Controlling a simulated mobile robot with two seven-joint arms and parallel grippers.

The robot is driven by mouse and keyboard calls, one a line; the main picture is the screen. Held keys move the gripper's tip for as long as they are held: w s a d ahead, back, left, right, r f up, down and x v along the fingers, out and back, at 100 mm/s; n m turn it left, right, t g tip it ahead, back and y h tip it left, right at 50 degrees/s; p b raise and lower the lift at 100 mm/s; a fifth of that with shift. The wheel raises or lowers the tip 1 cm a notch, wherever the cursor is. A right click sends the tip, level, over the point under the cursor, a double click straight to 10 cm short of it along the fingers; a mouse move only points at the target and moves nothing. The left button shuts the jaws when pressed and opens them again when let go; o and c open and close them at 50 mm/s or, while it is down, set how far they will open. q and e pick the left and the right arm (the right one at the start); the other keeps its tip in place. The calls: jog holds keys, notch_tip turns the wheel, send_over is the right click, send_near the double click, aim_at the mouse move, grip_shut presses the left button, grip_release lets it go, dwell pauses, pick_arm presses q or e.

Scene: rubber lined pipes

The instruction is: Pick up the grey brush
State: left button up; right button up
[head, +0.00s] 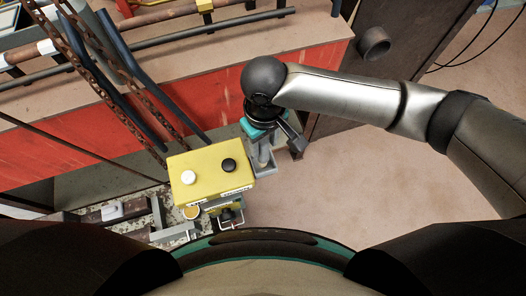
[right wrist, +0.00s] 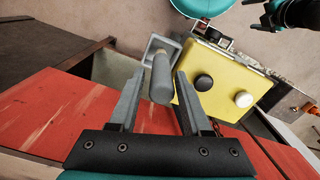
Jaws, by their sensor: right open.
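The grey brush (right wrist: 161,80) appears in the right wrist view as a rounded grey handle with a squarish grey part behind it. It stands beside the yellow box, and in the head view (head: 265,168) it is partly hidden under my right gripper. My right gripper (right wrist: 159,74) is open, with one finger on each side of the handle; I cannot tell whether either finger touches it. A dark and teal part at the top right corner of the right wrist view looks like my left gripper (right wrist: 266,20), cut off and unclear.
A yellow control box (head: 212,175) with a white and a black button is close beside the brush. A red-sided bench (head: 90,145) with pipes and rusty chains (head: 88,65) lies to the left and back. Open floor (head: 350,190) is to the right.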

aim_at(263, 154)
jog(key=shift+a+f+b, duration=0.15)
jog(key=shift+f+b, duration=0.7)
jog(key=shift+f, duration=2.2)
grip_shut()
